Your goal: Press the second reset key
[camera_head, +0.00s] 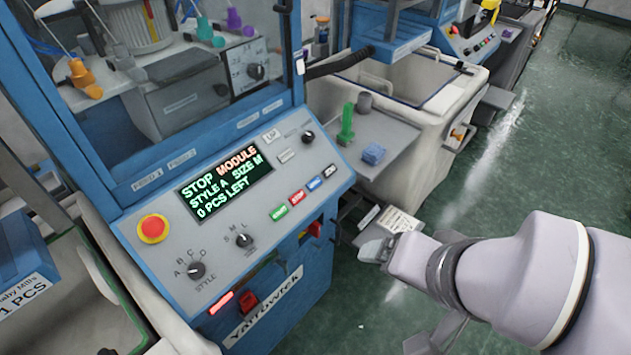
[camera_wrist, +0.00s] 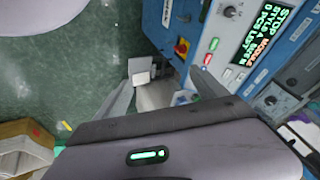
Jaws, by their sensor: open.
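The display (camera_head: 225,183) reads STOP MODULE, STYLE A, SIZE M, 0 PCS LEFT. My gripper (camera_head: 378,250) is to the right of the panel, apart from the keys. In the wrist view my gripper (camera_wrist: 163,95) is open, with the panel (camera_wrist: 222,50) beyond its right finger.
A red emergency button (camera_head: 153,229) and two dials sit on the panel. Another machine's panel (camera_head: 470,44) with buttons stands behind. Green floor (camera_head: 560,120) is open at right.

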